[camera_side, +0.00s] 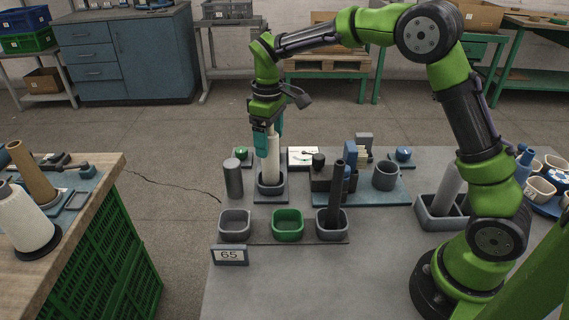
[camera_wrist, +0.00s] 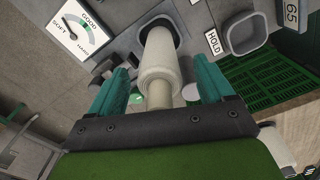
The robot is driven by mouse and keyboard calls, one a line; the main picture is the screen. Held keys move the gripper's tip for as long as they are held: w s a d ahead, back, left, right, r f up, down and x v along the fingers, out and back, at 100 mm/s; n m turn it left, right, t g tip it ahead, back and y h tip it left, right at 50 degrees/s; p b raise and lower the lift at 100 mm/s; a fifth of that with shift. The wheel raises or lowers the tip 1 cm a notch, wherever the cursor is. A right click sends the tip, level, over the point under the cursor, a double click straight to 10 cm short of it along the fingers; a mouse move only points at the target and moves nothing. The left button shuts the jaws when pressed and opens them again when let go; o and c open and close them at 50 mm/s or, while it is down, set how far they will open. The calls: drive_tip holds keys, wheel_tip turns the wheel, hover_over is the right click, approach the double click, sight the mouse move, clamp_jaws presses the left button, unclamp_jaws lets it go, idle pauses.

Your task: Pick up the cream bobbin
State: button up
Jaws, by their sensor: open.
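In the wrist view my gripper (camera_wrist: 163,75) is open, with a gap showing between each finger and the bobbin. A narrower pale stem (camera_wrist: 158,95) shows at the bobbin's near end.
A dial gauge (camera_side: 303,157) is behind. In front are a grey bin (camera_side: 235,225), a green bin (camera_side: 287,225) and a bin with a dark rod (camera_side: 336,195). A blue tray (camera_side: 385,196) with fixtures is to the right.

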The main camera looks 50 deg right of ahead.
drive_tip(key=c, duration=1.1)
drive_tip(key=shift+o, duration=0.2)
wheel_tip(320, 180, up, 16)
drive_tip(key=shift+r, duration=0.15)
idle(0.4)
